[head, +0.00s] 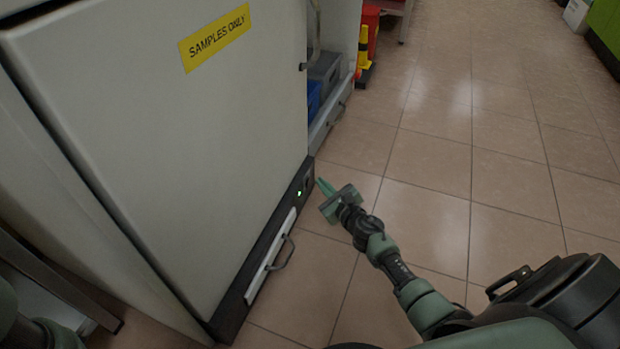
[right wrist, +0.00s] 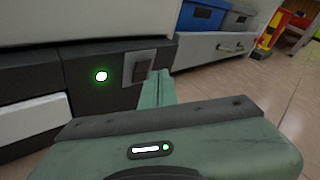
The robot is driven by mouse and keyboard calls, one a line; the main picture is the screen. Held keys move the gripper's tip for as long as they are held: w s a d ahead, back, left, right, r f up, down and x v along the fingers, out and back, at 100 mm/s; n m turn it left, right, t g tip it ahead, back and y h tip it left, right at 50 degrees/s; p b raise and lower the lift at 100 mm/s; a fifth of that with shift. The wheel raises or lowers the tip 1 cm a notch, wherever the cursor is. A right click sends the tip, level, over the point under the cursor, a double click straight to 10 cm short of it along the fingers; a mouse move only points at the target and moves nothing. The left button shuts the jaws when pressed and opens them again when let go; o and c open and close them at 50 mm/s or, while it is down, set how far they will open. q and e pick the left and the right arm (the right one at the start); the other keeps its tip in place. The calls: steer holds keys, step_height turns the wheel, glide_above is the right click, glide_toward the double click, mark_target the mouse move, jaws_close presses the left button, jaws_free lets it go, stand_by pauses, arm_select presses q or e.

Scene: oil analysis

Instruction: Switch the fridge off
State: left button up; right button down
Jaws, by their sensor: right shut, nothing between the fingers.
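The fridge (head: 190,150) is a tall white cabinet with a yellow "SAMPLES ONLY" label, its door shut. Its dark base strip carries a lit green light (right wrist: 101,76) and, to the right of it, a rocker switch (right wrist: 138,67) in a grey frame. The light also shows in the head view (head: 299,193). My right gripper (head: 321,184) is shut and empty, just in front of the base strip's right end. In the right wrist view its green fingers (right wrist: 158,88) point toward the strip, beside the switch and partly overlapping its frame. Contact cannot be told. My left gripper is out of view.
A white drawer front with a handle (head: 271,262) sits low on the fridge. Beyond the fridge is an open cabinet with a blue bin (right wrist: 202,17) and a grey bin (right wrist: 240,19). A yellow and red object (head: 364,48) stands farther back.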

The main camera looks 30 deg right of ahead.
stand_by(0.7)
steer(key=shift+w+a, duration=0.25)
steer(key=shift+w, duration=0.05)
steer(key=shift+w+a+r, duration=0.15)
steer(key=shift+w+a, duration=0.05)
steer(key=shift+w, duration=0.05)
stand_by(0.6)
steer(key=shift+s, duration=0.1)
steer(key=shift+s+d, duration=0.45)
steer(key=shift+s, duration=0.05)
steer(key=s+d+b, duration=0.1)
steer(key=s, duration=0.1)
steer(key=s+d, duration=0.1)
steer(key=d, duration=0.1)
steer(key=shift+s+d+f+b, duration=0.15)
steer(key=shift+s+f+b, duration=0.2)
steer(key=shift+f, duration=0.05)
